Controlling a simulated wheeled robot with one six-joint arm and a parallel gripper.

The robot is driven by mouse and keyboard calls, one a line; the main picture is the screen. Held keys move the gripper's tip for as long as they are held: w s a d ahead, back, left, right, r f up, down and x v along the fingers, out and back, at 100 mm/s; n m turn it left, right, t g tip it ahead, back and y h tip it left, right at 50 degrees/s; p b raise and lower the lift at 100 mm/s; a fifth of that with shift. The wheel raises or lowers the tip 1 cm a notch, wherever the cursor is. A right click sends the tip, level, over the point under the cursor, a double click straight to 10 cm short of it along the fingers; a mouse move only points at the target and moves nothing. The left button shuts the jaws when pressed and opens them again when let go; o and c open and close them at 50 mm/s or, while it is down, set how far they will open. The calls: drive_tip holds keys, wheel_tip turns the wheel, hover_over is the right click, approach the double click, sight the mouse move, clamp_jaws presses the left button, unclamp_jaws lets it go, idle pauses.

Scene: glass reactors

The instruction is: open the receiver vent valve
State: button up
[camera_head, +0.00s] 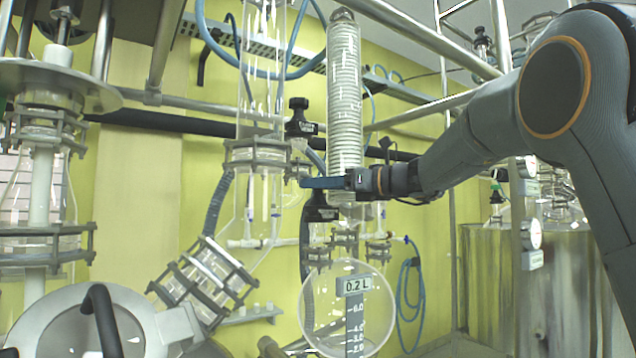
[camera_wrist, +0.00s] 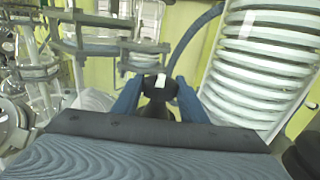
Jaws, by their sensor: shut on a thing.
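A round glass receiver flask (camera_head: 380,310) with a 0.2 L label and a graduated scale hangs at the bottom centre of the head view. Above it is a black valve (camera_head: 321,213), whose upper part is hidden by my fingers. My gripper (camera_head: 318,183) reaches in from the right with its blue fingers level at the top of this valve. In the wrist view the blue fingers of my gripper (camera_wrist: 158,95) stand on both sides of a black knob (camera_wrist: 160,84) with a white mark, and are shut on it. How far the knob is turned cannot be told.
A second black valve (camera_head: 300,118) sits above and left, beside a clamped glass column (camera_head: 258,155). Steel rails cross the top right, and a steel vessel (camera_head: 490,285) stands right.

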drive_tip(key=o, duration=0.9)
drive_tip(key=shift+r, duration=0.1)
drive_tip(key=shift+c, duration=0.2)
